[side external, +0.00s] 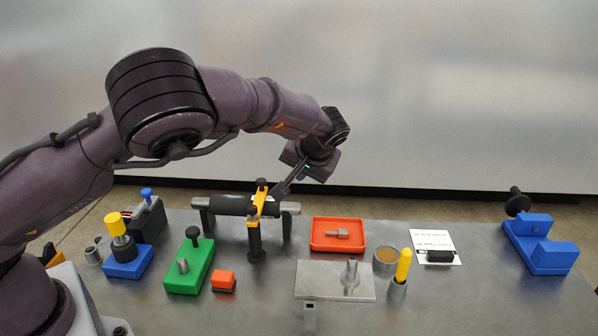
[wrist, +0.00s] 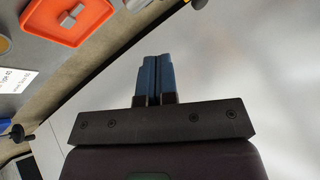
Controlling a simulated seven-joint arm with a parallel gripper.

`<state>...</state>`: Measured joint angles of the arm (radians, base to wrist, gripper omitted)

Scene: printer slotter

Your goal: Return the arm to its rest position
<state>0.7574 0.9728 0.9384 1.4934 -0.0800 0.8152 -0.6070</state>
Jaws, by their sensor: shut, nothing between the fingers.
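My gripper (side external: 281,192) is at the end of my outstretched arm, above the back part of the table, just right of the yellow clamp-like piece on the black roller in the side view. From this angle I cannot tell whether it touches that piece. In the wrist view the blue fingertips (wrist: 158,72) are pressed together with nothing between them, and a pale blank surface lies behind them.
A red tray (side external: 318,243) with a grey part, a metal plate (side external: 315,280), a green block (side external: 185,280), blue fixtures (side external: 555,258) and a yellow-handled tool (side external: 403,265) spread across the table (side external: 480,305). The air above is clear.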

